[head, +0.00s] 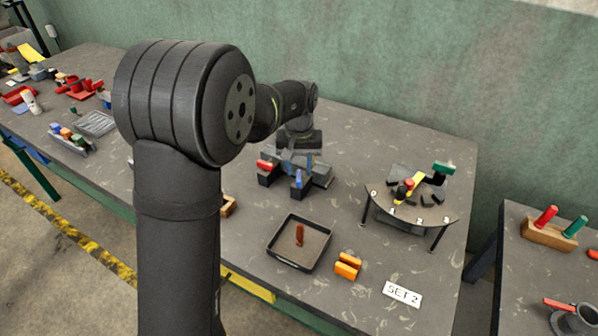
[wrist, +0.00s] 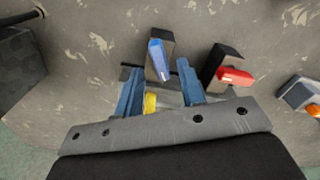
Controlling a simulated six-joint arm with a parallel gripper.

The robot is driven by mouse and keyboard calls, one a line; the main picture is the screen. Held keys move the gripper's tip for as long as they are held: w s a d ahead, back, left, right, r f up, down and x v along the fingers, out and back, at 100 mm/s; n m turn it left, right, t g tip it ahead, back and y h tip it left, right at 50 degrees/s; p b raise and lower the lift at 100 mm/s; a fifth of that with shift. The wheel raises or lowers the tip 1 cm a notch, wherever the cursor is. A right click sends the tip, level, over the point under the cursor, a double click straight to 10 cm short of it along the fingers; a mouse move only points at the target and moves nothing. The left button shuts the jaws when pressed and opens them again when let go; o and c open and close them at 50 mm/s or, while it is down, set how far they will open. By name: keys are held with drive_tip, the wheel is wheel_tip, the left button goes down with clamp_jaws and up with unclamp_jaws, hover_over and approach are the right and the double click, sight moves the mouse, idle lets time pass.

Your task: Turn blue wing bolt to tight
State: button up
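The blue wing bolt (wrist: 158,58) sits on a dark block in the wrist view, its handle pointing roughly along the view's vertical. It also shows at the front of the dark fixture (head: 320,176) in the head view as a small blue piece (head: 298,179). My gripper (wrist: 157,70) is open, its two blue fingers apart on either side of the bolt's near end. I cannot tell how deep the bolt lies between them. A red wing bolt (wrist: 235,76) sits on the neighbouring block. A yellow piece (wrist: 150,103) shows partly between the finger bases.
A black tray (head: 270,250) with a brown piece, an orange block (head: 347,266) and a "SET 2" card (head: 402,293) lie nearer on the table. A round stand (head: 440,215) is at the right. Bare tabletop lies between. My arm hides part of the table.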

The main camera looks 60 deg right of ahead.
drive_tip(key=shift+f, duration=1.15)
clamp_jaws()
